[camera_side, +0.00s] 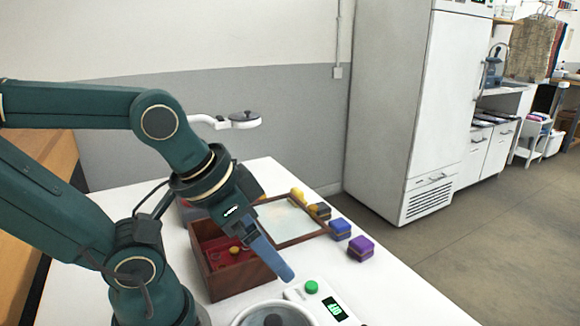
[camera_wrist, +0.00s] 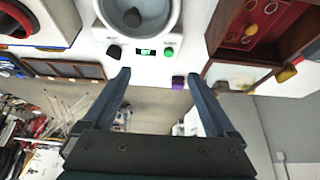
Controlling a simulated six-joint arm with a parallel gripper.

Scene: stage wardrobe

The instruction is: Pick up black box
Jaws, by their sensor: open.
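The black box (camera_side: 320,210) is a small dark block with a tan band. It sits in the side view on the white table, in a row beyond the wooden case, between a yellow block and a blue block. In the wrist view a small dark block (camera_wrist: 221,87), probably the same one, shows right of the right finger. My gripper (camera_side: 285,272) hangs over the table between the wooden case and the white device, nearer the camera than the black box and apart from it. In the wrist view its two fingers (camera_wrist: 158,76) are spread, with nothing held between them.
The blue block (camera_side: 340,229) and purple block (camera_side: 360,248) stand close to the black box, with the yellow block (camera_side: 298,197) behind. The open wooden case (camera_side: 240,285) lies left of the row. A white device (camera_side: 318,303) with a green button stands in front.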

